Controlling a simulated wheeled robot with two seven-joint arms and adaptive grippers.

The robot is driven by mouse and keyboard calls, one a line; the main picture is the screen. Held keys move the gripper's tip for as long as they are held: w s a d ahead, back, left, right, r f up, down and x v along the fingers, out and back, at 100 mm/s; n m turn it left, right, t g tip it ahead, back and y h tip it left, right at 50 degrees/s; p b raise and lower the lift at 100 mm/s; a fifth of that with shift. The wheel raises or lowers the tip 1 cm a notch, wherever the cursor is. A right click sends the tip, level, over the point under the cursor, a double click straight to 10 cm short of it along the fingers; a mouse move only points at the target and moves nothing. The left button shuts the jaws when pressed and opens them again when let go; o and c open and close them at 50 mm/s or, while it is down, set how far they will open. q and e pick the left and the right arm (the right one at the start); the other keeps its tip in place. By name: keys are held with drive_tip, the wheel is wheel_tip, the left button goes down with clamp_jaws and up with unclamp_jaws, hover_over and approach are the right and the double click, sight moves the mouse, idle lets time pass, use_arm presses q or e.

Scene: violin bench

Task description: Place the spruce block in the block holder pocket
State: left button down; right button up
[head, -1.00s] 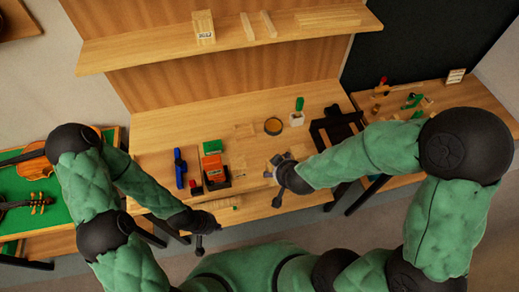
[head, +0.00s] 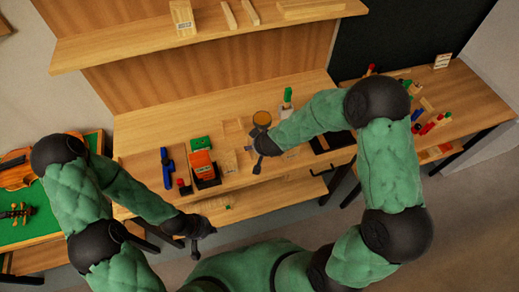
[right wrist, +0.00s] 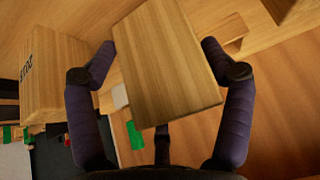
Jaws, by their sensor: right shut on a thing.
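A pale wooden block (right wrist: 165,62) fills the middle of the right wrist view, tilted, between both fingers of my right gripper (right wrist: 160,65). I take it to be the spruce block. In the head view my right gripper (head: 262,150) is above the bench's front part, and the block is hard to make out there. A wooden block with dark lettering (right wrist: 55,70) stands left of it in the wrist view. I cannot tell which wooden piece is the block holder, and no pocket shows clearly. My left gripper (head: 203,238) is open and empty before the bench's front edge.
On the bench (head: 180,120) stand an orange box (head: 201,163) in a dark holder, a green block (head: 200,143), a blue tool (head: 167,167) and a round amber dish (head: 262,117). A shelf (head: 120,48) runs above. A side table with small parts (head: 440,120) is at right.

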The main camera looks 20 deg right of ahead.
drive_tip(key=f, duration=0.1)
drive_tip(key=f+b, duration=0.1)
drive_tip(key=f, duration=0.1)
drive_tip(key=shift+w+f+b, duration=0.25)
drive_tip(key=shift+f+b, duration=0.1)
drive_tip(key=shift+r, duration=0.1)
drive_tip(key=o, duration=1.3)
drive_tip(key=shift+f, duration=0.2)
drive_tip(key=shift+c, duration=0.2)
